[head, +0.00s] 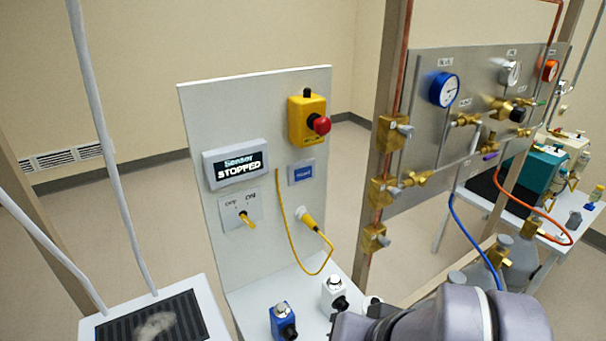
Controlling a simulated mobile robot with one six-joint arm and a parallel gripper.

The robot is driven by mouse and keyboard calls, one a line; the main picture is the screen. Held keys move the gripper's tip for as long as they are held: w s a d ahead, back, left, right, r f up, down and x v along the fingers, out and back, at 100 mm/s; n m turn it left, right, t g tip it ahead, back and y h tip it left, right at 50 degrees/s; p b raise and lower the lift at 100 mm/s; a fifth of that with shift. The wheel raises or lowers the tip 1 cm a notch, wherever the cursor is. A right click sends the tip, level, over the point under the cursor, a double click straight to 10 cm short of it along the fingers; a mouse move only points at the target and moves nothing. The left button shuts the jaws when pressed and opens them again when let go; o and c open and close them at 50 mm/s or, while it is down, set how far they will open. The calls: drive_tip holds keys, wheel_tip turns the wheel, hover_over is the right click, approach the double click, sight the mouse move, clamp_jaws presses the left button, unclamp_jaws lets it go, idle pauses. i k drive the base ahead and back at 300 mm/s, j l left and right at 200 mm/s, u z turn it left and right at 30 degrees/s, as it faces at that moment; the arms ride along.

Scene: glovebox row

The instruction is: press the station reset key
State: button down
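A small blue rectangular key (302,173) with pale lettering sits on the upright grey-white panel (199,117). Its lettering is too small to read surely; it is the likely reset key. It is below the red mushroom button (321,125) on a yellow box. A display (236,164) to its left reads "STOPPED" on its lower line. My gripper is out of view; only purple-grey links of my arm show at the bottom right, in front of the panel's shelf. Nothing touches the blue key.
A yellow lever switch (246,220) sits below the display. A yellow cable (284,224) loops to a plug (309,221) below the key. Small blue (284,320) and white (334,294) devices stand on the shelf. A gas panel (428,155) with gauges and valves stands to the right.

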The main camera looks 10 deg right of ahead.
sight(305, 172)
drive_tip(key=i+l+z, duration=0.15)
drive_tip(key=z, duration=0.35)
drive_tip(key=i+l+z, duration=0.2)
drive_tip(key=z, duration=0.25)
drive_tip(key=l, duration=0.1)
